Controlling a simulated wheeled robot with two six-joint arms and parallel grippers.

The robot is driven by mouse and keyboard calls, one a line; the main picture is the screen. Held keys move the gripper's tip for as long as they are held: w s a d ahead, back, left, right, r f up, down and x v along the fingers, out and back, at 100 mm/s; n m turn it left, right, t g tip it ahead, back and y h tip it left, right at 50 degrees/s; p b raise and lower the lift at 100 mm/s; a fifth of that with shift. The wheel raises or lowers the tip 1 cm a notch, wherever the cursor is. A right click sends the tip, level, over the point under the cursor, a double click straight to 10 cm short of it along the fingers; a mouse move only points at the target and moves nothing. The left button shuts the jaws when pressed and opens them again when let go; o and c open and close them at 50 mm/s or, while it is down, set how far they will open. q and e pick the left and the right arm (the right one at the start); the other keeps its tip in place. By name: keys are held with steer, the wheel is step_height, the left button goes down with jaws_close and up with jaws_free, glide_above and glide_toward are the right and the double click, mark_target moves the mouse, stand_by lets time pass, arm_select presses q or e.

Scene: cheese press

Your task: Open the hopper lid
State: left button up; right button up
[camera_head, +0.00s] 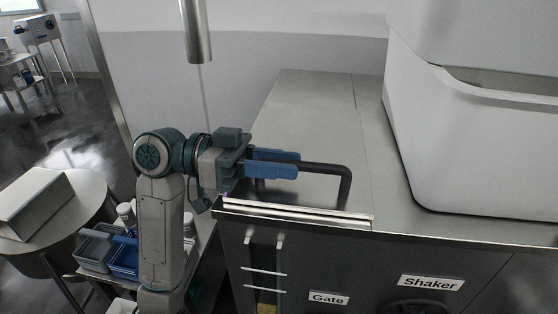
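The hopper lid (308,110) is a flat grey metal panel in the top of the counter, with a folded front lip (295,215). It looks flat and closed. A black bar handle (330,169) stands up from the lid near its front edge. My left gripper (285,163) comes in from the left, its two blue fingers on either side of the handle's left part. The fingers look closed on the bar, and they hide that end of the handle. My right gripper is not in view.
A large white machine housing (470,140) stands on the counter to the right. Labels "Gate" (328,298) and "Shaker" (431,283) are on the dark front panel. A metal pipe (196,30) hangs at the top. A round table (75,205) with a box stands at left.

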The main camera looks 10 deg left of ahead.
arm_select(q)
jaws_close()
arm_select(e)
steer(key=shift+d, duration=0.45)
arm_select(q)
steer(key=w+r+p, duration=0.1)
steer(key=w+r, duration=0.2)
steer(key=r, duration=0.4)
steer(key=w+r, duration=0.2)
steer(key=r, duration=0.5)
steer(key=shift+w+p, duration=0.35)
steer(key=shift+w, duration=0.05)
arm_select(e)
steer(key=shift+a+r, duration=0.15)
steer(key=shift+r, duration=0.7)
arm_select(q)
steer(key=shift+o, duration=1.1)
jaws_free()
steer(key=shift+o, duration=0.3)
steer(key=shift+w, duration=0.15)
steer(key=shift+d, duration=0.1)
